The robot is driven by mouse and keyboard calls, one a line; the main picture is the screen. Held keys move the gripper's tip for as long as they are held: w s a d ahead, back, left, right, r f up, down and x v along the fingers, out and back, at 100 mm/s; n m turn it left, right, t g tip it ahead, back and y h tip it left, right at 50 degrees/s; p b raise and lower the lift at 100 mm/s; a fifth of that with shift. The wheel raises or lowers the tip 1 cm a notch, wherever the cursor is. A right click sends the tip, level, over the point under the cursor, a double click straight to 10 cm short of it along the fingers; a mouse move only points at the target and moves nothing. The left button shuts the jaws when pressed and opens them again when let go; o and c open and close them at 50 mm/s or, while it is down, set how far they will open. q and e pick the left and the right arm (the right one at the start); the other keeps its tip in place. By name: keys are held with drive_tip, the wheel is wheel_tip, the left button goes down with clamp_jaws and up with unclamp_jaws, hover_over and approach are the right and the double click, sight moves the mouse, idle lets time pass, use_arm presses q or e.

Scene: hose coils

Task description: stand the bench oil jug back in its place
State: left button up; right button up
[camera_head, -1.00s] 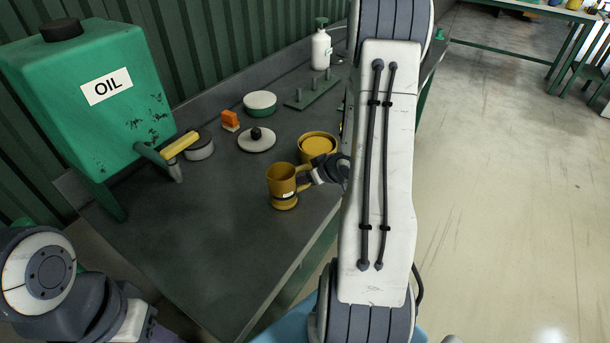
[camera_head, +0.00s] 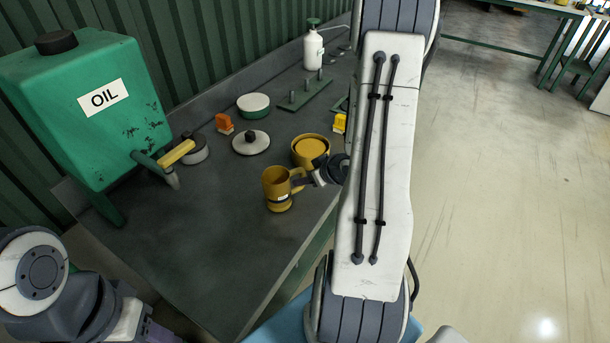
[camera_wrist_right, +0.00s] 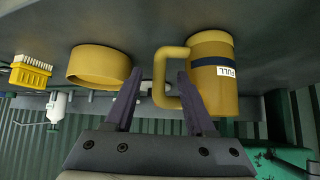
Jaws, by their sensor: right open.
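The yellow oil jug (camera_head: 277,190) stands upright on the dark bench (camera_head: 190,250) near its front edge, its handle towards the right. It shows in the right wrist view (camera_wrist_right: 213,75) with a FULL label; that view appears upside down. My right gripper (camera_wrist_right: 160,103) is open, its two dark fingers either side of the jug's handle; I cannot tell whether they touch it. In the head view the right gripper (camera_head: 318,176) is beside the handle.
A round yellow container (camera_head: 310,150) is just behind the jug. The green oil tank (camera_head: 90,120) with a yellow-handled tap is at left. A lid (camera_head: 251,143), a pegged green plate (camera_head: 305,92), a white bottle (camera_head: 313,45) and a yellow brush (camera_wrist_right: 30,71) are farther back. The front-left bench is clear.

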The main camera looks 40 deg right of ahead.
drive_tip(key=p+v, duration=0.2)
drive_tip(key=v, duration=0.1)
idle(0.5)
drive_tip(key=shift+r, duration=0.1)
drive_tip(key=p+v, duration=1)
drive_tip(key=p, duration=0.3)
drive_tip(key=shift+s+r, duration=0.15)
idle(0.6)
